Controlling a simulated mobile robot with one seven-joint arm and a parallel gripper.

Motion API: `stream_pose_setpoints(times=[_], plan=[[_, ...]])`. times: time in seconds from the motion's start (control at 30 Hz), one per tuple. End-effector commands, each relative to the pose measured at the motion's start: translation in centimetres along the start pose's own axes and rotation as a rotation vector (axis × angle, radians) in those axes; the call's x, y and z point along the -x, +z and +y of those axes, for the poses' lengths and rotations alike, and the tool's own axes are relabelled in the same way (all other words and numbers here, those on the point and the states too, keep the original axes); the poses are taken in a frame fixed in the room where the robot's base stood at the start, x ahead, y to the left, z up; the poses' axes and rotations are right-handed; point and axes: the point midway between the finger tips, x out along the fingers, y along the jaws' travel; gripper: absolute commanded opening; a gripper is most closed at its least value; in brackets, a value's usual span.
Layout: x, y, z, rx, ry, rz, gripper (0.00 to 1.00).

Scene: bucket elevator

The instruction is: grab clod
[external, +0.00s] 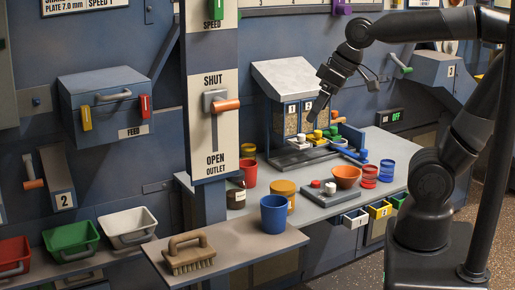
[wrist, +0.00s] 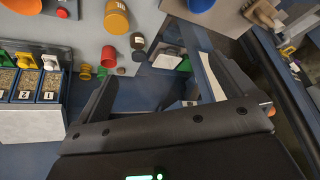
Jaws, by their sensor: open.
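My gripper (external: 343,100) is open, raised above the rear of the workbench in front of the grey-topped hopper unit. Its two fingers also show spread apart in the wrist view (wrist: 163,68), with nothing between them. I cannot surely identify the clod. The hopper unit (external: 289,75) has numbered bins of grain, which show in the wrist view (wrist: 28,83).
Near the bench's left side stand a dark jar (external: 236,195), a red cup (external: 250,172), an orange jar (external: 284,189) and a blue cup (external: 273,214). An orange bowl (external: 347,176) is at the right. A brush (external: 188,255) lies on the front shelf. Wall levers and boxes flank the bench.

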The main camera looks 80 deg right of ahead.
Motion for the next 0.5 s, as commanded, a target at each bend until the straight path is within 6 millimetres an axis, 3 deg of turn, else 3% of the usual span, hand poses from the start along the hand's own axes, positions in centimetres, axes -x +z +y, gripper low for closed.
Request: stream_pose_setpoints(times=[0.1, 0.2, 0.43, 0.5], plan=[[-0.1, 3.1, -0.7, 0.059, -0.002, 0.018, 1.0], [-0.3, 4.8, -1.0, 0.09, -0.003, 0.028, 1.0], [-0.5, 6.0, -1.1, 0.113, -0.002, 0.033, 1.0], [-0.5, 5.9, -1.1, 0.112, -0.002, 0.033, 0.95]])
